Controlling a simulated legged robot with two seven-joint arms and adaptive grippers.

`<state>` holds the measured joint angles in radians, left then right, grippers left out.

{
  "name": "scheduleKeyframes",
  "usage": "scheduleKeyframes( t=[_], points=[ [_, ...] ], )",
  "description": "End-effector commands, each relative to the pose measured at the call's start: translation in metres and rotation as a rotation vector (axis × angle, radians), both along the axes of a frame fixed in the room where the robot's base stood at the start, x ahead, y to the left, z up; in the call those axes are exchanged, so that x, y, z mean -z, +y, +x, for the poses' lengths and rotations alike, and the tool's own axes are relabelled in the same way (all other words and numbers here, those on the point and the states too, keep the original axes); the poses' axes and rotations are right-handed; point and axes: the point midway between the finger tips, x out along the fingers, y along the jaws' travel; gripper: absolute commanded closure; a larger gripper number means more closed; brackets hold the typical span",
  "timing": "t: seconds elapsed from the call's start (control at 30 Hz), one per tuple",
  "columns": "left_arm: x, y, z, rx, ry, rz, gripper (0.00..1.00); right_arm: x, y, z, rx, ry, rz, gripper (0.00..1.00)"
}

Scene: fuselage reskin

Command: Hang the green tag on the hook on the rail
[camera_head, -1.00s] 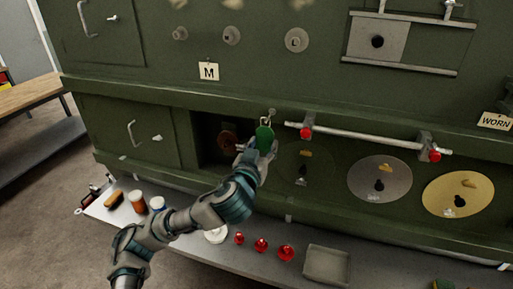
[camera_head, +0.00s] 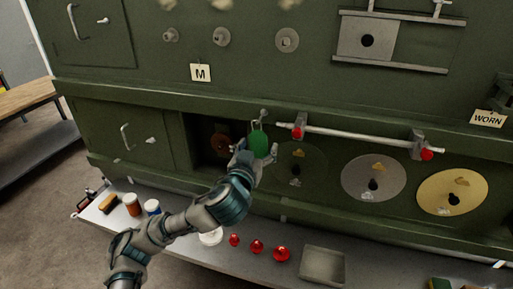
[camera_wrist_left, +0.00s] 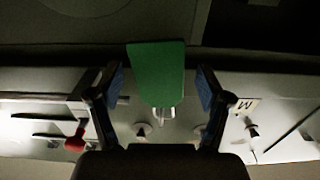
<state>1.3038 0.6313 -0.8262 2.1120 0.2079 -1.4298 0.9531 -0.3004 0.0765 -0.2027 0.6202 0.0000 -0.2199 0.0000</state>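The green tag (camera_head: 258,144) is upright below the small hook (camera_head: 263,114) at the left end of the rail (camera_head: 360,136). Its wire loop reaches up to the hook and appears to hang on it; the exact contact is too small to tell. My left gripper (camera_head: 255,157) is just below and around the tag. In the left wrist view, the tag (camera_wrist_left: 157,75) stands between the spread fingers of my left gripper (camera_wrist_left: 160,88), with a gap on each side. My right gripper is not in view.
The rail has red-ended brackets. Behind my gripper is a dark opening (camera_head: 203,150) in the green panel. Round discs (camera_head: 374,177) lie to the right. The shelf below holds red knobs (camera_head: 257,246), a grey tray (camera_head: 323,266) and jars (camera_head: 132,204).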

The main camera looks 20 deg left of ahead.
Motion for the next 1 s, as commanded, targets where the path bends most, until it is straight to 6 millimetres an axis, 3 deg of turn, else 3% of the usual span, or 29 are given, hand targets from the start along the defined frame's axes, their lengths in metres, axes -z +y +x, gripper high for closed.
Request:
scheduleKeyframes(
  t=[0.27, 0.7, 1.0],
  points=[
    [0.0, 0.001, -0.008, 0.001, -0.001, -0.001, 0.22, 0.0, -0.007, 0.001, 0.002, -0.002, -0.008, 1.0],
    [0.0, -0.001, -0.096, 0.004, -0.001, 0.002, 0.22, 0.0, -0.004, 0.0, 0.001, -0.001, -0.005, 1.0],
    [0.001, 0.0, -0.118, 0.0, 0.003, 0.002, 0.22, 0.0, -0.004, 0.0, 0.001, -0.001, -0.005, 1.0]
  ],
)
